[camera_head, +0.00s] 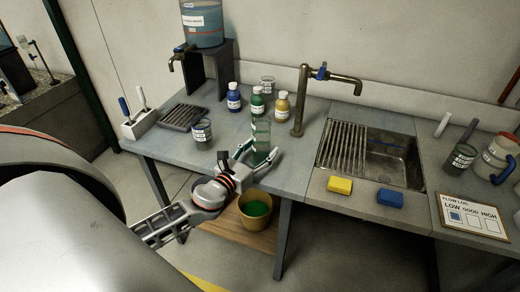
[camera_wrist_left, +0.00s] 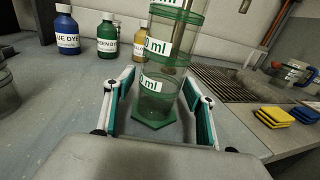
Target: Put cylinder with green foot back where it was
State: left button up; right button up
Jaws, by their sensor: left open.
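The cylinder with the green foot (camera_head: 261,137) stands upright on the grey bench, in front of the dye bottles. In the left wrist view the cylinder (camera_wrist_left: 162,85) rises between my fingers, its green hexagonal foot (camera_wrist_left: 154,121) flat on the bench. My left gripper (camera_head: 257,159) is open, with a finger on either side of the cylinder's lower part. In the left wrist view gaps show between the fingers (camera_wrist_left: 157,105) and the clear wall. The cylinder's top is cut off in that view. My right gripper is not in view.
Blue (camera_head: 234,97), green (camera_head: 257,102) and yellow (camera_head: 282,106) dye bottles stand behind the cylinder. A labelled cup (camera_head: 202,131) stands left of it. A brass tap (camera_head: 300,104) and sink (camera_head: 396,158) are to the right. A bucket of green liquid (camera_head: 246,220) sits below.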

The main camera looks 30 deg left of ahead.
pick_arm(q)
jog(key=shift+r, duration=0.1)
jog(key=shift+s+r, duration=0.1)
jog(key=s+b, duration=0.2)
jog(key=s, duration=0.9)
jog(key=shift+s, duration=0.4)
jog(key=shift+r, duration=0.1)
